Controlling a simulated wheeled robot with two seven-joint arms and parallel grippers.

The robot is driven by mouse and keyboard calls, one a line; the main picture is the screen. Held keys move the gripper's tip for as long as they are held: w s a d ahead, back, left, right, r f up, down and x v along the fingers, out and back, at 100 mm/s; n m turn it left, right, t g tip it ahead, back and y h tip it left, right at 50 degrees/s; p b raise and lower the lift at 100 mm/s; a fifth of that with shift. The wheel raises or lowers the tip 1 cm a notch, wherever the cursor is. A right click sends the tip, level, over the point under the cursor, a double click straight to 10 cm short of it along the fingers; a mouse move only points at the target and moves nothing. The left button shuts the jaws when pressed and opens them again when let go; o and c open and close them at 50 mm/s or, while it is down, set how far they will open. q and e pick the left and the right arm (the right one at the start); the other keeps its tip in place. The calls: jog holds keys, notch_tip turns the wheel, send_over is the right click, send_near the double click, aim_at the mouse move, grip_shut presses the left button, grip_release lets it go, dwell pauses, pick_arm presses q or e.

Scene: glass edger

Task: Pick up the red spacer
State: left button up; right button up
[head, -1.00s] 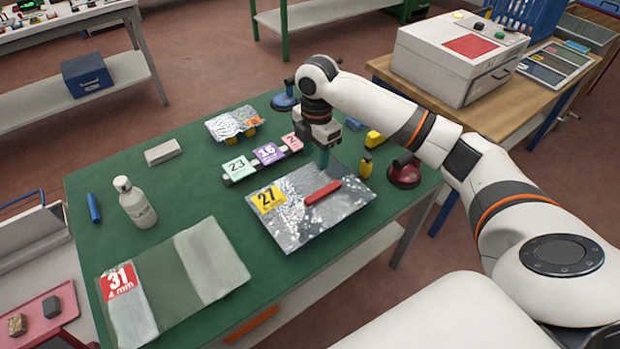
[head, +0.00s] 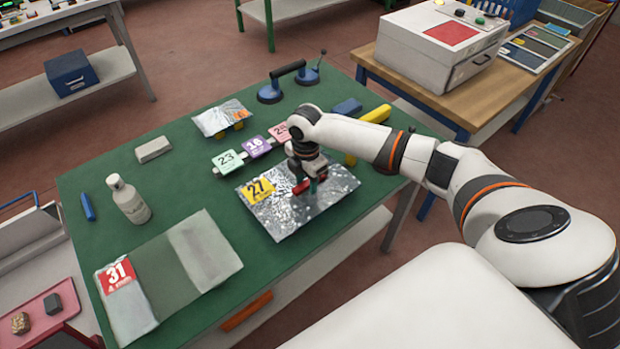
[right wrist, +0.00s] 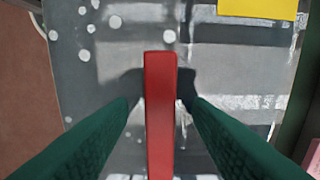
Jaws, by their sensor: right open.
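The red spacer (right wrist: 160,115) lies on the shiny glass pane labelled 27 (head: 285,222). In the head view only part of the spacer (head: 301,187) shows beneath my right gripper (head: 312,185). In the right wrist view the spacer runs lengthwise between the two green fingers of the open right gripper (right wrist: 160,112). A finger stands on each side of it, with a visible gap at both. The right gripper is low over the pane and holds nothing. My left gripper is in neither view.
Number tags 23 (head: 227,160) and 16 (head: 256,146) stand just behind the pane. A white bottle (head: 128,199) and a pane labelled 31 (head: 166,277) are at left. A blue suction lifter (head: 290,70) and a yellow block (head: 376,114) lie toward the back.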

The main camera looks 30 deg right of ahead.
grip_shut()
